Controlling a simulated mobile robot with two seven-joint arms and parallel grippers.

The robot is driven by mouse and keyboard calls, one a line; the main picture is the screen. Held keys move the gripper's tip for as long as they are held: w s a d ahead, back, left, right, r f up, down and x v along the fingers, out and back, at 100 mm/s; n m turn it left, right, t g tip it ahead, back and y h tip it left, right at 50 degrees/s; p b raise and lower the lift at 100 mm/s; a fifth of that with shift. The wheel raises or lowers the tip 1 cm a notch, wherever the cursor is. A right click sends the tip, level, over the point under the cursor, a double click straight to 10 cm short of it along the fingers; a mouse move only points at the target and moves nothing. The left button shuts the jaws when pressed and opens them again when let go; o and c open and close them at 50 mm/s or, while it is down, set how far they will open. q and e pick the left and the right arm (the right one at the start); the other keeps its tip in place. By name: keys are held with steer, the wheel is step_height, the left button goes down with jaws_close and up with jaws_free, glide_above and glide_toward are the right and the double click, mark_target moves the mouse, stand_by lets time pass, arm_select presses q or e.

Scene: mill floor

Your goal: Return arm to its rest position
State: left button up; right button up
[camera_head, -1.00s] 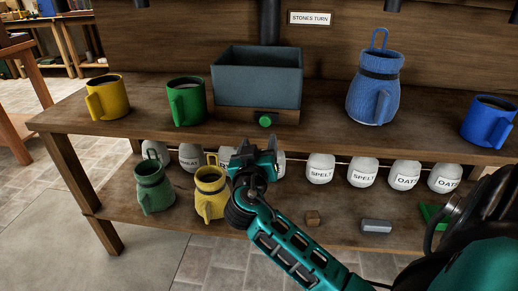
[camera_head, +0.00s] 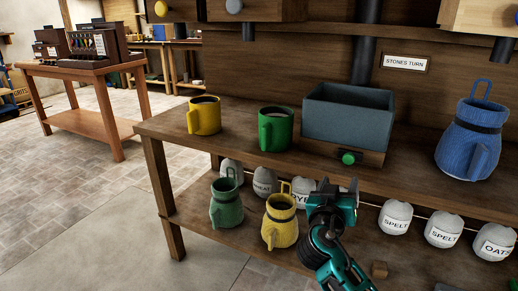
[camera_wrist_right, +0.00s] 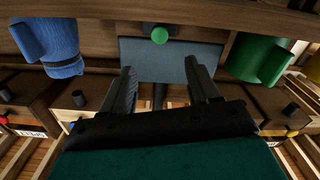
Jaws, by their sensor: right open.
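My right gripper (camera_head: 338,187) is in the head view, in front of the bench, at about the height of the lower shelf's jars. Its fingers are apart and nothing is between them. In the right wrist view the two fingers (camera_wrist_right: 160,85) are also spread and empty, with the grey hopper box (camera_wrist_right: 160,60) and its green knob (camera_wrist_right: 160,35) beyond them. My right arm comes in from the bottom of the head view. My left gripper is out of view.
On the bench top (camera_head: 235,145) stand a yellow mug (camera_head: 204,117), a green mug (camera_head: 275,129), the grey box (camera_head: 345,118) and a blue jug (camera_head: 467,145). Open floor (camera_head: 70,220) lies left.

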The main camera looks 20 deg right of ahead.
steer(key=s+a+f+n+y, duration=0.35)
steer(key=a+f+y, duration=0.2)
steer(key=f, duration=0.25)
steer(key=s+a+f+n+y, duration=0.3)
steer(key=a+f+n+y, duration=0.15)
steer(key=a+f, duration=0.3)
steer(key=s+a+f+n+g+y, duration=0.1)
steer(key=s+a+f+y, duration=0.5)
steer(key=s+a, duration=0.45)
arm_select(q)
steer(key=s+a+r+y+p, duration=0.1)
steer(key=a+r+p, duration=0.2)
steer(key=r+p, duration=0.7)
steer(key=p, duration=0.4)
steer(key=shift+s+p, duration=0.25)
steer(key=shift+p, duration=0.05)
arm_select(e)
steer(key=d+r, duration=0.3)
steer(key=r, duration=0.8)
steer(key=shift+s+d+r+h, duration=0.15)
steer(key=shift+s+h, duration=0.1)
steer(key=shift+h, duration=0.05)
